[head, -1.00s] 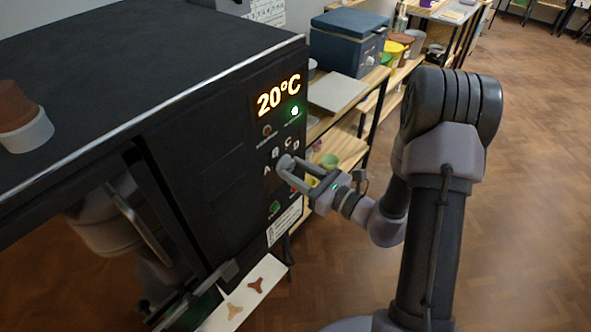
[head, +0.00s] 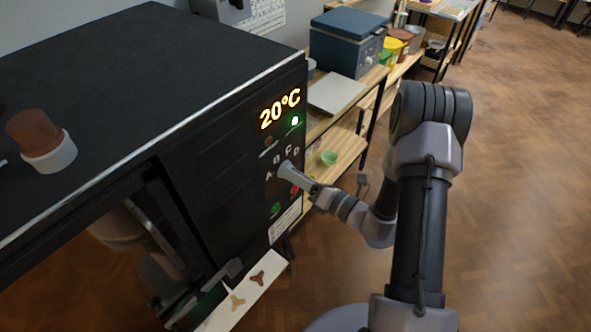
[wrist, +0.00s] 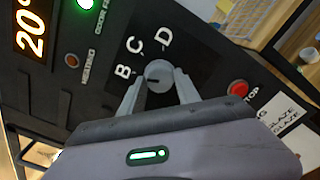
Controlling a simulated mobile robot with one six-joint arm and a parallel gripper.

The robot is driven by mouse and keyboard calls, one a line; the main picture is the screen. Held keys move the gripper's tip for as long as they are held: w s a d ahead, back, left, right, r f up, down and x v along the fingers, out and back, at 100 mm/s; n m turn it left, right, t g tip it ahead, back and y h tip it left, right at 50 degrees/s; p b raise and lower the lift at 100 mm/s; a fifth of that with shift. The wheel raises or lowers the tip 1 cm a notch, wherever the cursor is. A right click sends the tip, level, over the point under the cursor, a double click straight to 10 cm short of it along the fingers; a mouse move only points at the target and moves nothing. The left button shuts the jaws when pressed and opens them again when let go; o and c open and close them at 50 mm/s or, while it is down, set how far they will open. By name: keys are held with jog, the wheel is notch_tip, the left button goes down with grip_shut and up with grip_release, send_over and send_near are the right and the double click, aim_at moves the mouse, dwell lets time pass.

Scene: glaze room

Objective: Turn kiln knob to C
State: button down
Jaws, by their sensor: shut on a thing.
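The black kiln's front panel carries a grey round kiln knob (wrist: 158,74) with the white letters B (wrist: 122,71), C (wrist: 134,45) and D (wrist: 166,37) around it in the wrist view. The letter A (head: 268,176) shows in the head view. My gripper (wrist: 157,82) is shut on the knob, one finger on each side. A short dark mark shows on the knob face, but I cannot tell exactly which letter it points at. In the head view my gripper (head: 286,171) hides most of the knob.
The display (head: 280,109) reads 20°C, with a lit green lamp (head: 295,121) below it. A red stop button (wrist: 238,88) sits close to the knob. A green button (head: 275,208) is lower on the panel. Wooden shelves (head: 340,150) stand behind; open floor lies right.

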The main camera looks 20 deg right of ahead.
jog(key=shift+m+p, duration=2.3)
jog(key=shift+m, duration=1.7)
jog(key=c, duration=0.9)
grip_release()
jog(key=v, duration=1.7)
jog(key=shift+s+d, duration=0.1)
jog(key=shift+s, duration=0.05)
